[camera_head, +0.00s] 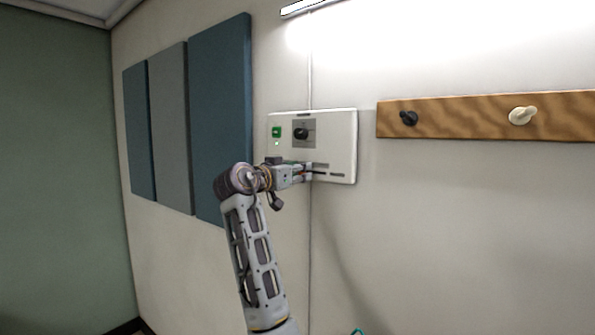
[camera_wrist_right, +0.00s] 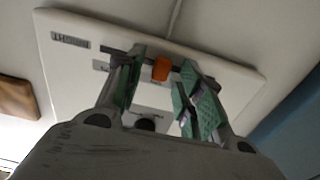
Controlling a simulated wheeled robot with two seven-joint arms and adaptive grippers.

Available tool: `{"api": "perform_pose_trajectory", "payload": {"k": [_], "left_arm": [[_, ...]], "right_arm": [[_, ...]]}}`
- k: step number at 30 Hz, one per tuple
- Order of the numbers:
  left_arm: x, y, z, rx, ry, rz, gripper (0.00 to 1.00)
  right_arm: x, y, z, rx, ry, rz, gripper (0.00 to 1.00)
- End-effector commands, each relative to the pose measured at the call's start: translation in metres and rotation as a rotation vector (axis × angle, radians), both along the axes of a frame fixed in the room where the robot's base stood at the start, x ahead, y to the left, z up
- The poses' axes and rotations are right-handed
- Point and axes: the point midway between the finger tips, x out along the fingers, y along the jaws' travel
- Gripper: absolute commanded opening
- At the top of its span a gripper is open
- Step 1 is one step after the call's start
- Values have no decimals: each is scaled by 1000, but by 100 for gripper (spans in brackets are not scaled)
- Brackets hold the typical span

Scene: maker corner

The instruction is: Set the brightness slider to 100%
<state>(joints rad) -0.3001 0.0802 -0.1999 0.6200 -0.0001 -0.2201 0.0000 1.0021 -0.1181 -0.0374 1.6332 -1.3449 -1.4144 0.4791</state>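The white control panel (camera_head: 343,128) is mounted on the wall, and it also fills the middle of the right wrist view (camera_wrist_right: 66,34). The orange slider knob (camera_wrist_right: 161,69) sits in a dark slot of the panel, and in the head view my gripper hides it. My right gripper (camera_head: 307,172) is at the panel's lower part. In the wrist view its green-padded fingers (camera_wrist_right: 162,76) are apart, one on each side of the orange knob, with gaps visible. The slider's percentage cannot be read. My left gripper is not in view.
The panel also carries a black rotary knob (camera_head: 301,133) and a green switch (camera_head: 276,132). A wooden rail (camera_head: 455,117) with a black peg and a cream peg is on the wall to the right. Blue and grey wall panels (camera_head: 222,110) are to the left. The wall below is clear.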

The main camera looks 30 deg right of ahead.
Motion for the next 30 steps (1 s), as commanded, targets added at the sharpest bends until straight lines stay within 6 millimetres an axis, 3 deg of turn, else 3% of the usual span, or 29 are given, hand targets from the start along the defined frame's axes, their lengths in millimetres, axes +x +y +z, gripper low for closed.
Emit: {"api": "perform_pose_trajectory", "payload": {"k": [5, 13, 23, 30], "left_arm": [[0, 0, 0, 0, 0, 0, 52], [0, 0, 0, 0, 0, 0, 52], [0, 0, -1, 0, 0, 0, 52], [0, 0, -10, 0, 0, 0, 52]], "right_arm": [[0, 0, 0, 0, 0, 0, 35], [0, 0, 0, 0, 0, 0, 0], [-1, 0, 0, 0, 0, 0, 0], [-13, -5, -1, 0, -3, 0, 0]]}}
